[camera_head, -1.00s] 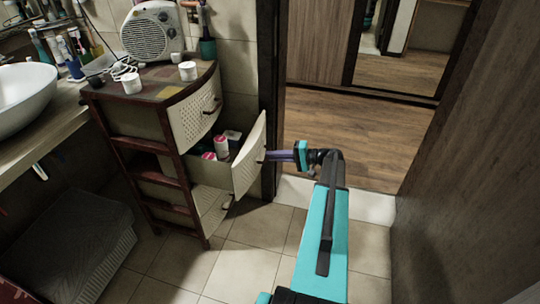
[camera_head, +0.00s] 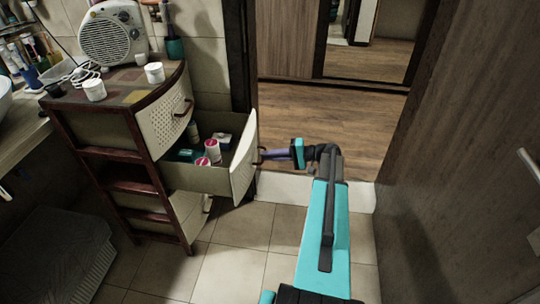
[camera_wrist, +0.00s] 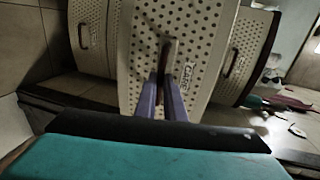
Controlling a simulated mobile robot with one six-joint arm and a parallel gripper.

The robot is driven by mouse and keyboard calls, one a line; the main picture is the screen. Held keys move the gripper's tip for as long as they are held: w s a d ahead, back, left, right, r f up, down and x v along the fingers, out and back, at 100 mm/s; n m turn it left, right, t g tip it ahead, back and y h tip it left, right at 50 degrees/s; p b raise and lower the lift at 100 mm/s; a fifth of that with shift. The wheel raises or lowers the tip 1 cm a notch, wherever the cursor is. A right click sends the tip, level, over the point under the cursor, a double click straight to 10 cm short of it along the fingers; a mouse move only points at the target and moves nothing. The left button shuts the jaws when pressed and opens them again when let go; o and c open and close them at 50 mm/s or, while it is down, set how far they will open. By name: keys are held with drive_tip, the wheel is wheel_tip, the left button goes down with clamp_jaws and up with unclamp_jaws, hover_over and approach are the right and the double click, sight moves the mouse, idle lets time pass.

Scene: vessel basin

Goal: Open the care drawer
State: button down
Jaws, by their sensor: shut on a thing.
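The care drawer (camera_head: 243,160) is the middle drawer of a small cabinet. It stands well out, with bottles and boxes visible inside. In the wrist view its perforated front (camera_wrist: 140,62) carries a "CARE" label (camera_wrist: 189,66). My gripper (camera_head: 262,155) is at the drawer front, from the right. In the wrist view my gripper's two purple fingers (camera_wrist: 162,82) are shut on the drawer's handle (camera_wrist: 167,52). The fingers partly hide the handle.
The cabinet (camera_head: 140,135) has a closed upper drawer (camera_head: 168,112). A fan heater (camera_head: 113,36) and white jars stand on top. A dark wooden panel (camera_head: 460,150) with a handle is at right. Tiled floor (camera_head: 230,260) is clear in front of the cabinet.

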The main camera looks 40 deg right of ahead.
drive_tip(key=c, duration=1.8)
unclamp_jaws()
drive_tip(key=shift+w+d+r, duration=0.1)
drive_tip(key=shift+w+d, duration=0.1)
drive_tip(key=shift+w, duration=0.05)
drive_tip(key=shift+c, duration=0.2)
drive_tip(key=shift+a, duration=0.1)
drive_tip(key=shift+s, duration=0.15)
drive_tip(key=v, duration=1.3)
drive_tip(key=shift+s+d, duration=0.25)
